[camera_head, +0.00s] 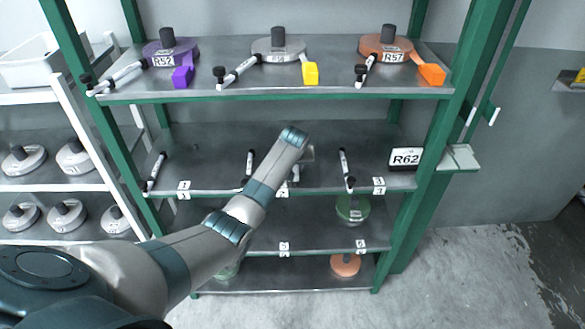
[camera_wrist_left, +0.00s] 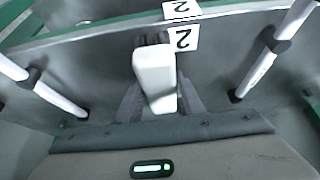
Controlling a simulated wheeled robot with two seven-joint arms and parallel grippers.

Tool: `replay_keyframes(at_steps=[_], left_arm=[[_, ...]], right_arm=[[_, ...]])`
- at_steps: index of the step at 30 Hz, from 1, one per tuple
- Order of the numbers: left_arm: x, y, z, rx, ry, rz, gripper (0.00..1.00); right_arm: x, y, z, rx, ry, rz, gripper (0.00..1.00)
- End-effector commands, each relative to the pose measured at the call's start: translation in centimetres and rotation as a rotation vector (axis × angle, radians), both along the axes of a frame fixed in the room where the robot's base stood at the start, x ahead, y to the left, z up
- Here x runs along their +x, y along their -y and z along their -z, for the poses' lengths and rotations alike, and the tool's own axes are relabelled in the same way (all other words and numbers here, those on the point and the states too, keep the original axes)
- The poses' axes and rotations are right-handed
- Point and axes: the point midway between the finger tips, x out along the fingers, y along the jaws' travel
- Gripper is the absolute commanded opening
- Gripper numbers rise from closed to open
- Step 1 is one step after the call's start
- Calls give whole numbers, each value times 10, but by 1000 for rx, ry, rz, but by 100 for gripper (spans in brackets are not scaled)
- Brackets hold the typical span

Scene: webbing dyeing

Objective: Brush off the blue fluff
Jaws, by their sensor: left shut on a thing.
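My left gripper (camera_wrist_left: 160,95) is shut on a white, block-shaped thing (camera_wrist_left: 154,72) in the left wrist view. In the head view my left arm reaches over this shelf and largely hides the gripper. I see no blue fluff in either view. My right gripper is not in view.
White rods with black clamps stand on both sides of my left gripper, one at left (camera_wrist_left: 45,90), one at right (camera_wrist_left: 265,60). The top shelf (camera_head: 215,92) holds purple (camera_head: 184,52), grey and orange (camera_head: 372,48) spools. An R62 sign (camera_head: 405,158) stands at right.

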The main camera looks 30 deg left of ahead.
Motion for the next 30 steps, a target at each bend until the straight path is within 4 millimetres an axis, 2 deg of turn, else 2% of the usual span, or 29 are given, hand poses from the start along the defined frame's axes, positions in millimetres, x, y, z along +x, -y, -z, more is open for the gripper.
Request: replay_keyframes(at_steps=[16,30], left_arm=[[28,-17,5,-1,2,0,17],[31,-20,3,0,-1,0,17]], right_arm=[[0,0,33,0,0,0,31],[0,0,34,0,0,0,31]])
